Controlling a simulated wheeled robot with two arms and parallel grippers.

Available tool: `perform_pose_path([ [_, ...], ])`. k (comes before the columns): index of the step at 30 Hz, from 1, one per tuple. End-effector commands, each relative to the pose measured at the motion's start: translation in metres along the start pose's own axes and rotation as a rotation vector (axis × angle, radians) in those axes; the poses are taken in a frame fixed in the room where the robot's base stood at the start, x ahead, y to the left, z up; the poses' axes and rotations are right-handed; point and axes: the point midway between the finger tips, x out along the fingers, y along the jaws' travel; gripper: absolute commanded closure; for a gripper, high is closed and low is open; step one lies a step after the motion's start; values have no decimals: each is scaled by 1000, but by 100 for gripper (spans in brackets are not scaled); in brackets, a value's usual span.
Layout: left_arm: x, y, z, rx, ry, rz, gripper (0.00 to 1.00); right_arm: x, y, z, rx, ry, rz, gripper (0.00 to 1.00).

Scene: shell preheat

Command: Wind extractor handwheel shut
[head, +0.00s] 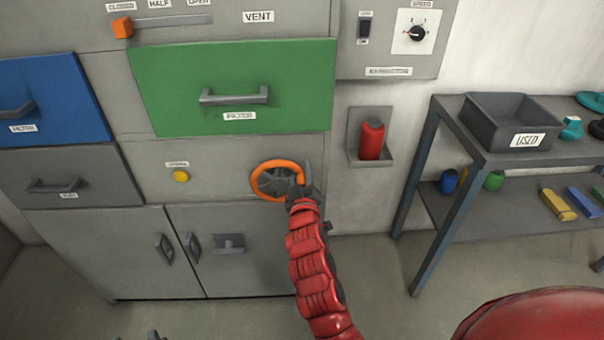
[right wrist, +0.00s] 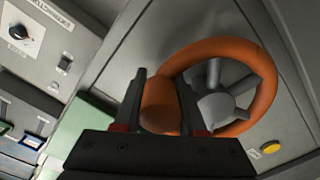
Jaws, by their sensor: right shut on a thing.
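The handwheel has an orange rim (head: 256,180) and grey spokes, and sits on the grey cabinet front below the green drawer. It also fills the upper right of the right wrist view (right wrist: 265,75). My right gripper (head: 301,184) is at the right side of the wheel. In the right wrist view its two dark fingers (right wrist: 160,105) stand on either side of the orange rim, shut on it. Part of the rim is hidden behind the gripper in the head view. Only small dark tips of my left gripper (head: 138,336) show at the bottom edge.
A yellow button (head: 180,176) is left of the wheel. Above are the green drawer (head: 285,75) and the vent lever's orange knob (head: 122,27). A red cylinder (head: 372,138) stands in a wall holder to the right. A shelf table (head: 440,180) holds a USED bin (head: 480,125).

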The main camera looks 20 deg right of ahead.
Motion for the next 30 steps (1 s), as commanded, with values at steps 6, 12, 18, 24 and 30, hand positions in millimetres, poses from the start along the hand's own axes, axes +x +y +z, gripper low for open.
perform_pose_path([
  [6,12,-1,-2,0,0,0,50,0,4,-16,-214,0,2,100],
  [12,22,-1,-4,0,0,0,50,0,3,-28,-405,0,3,100],
  [18,31,-2,-5,0,0,0,50,0,0,-41,-592,1,3,100],
  [24,40,-2,-7,0,0,0,50,0,-6,-52,-781,3,4,100],
  [30,48,-2,-8,0,0,0,50,0,-12,-59,-952,-1,3,100],
])
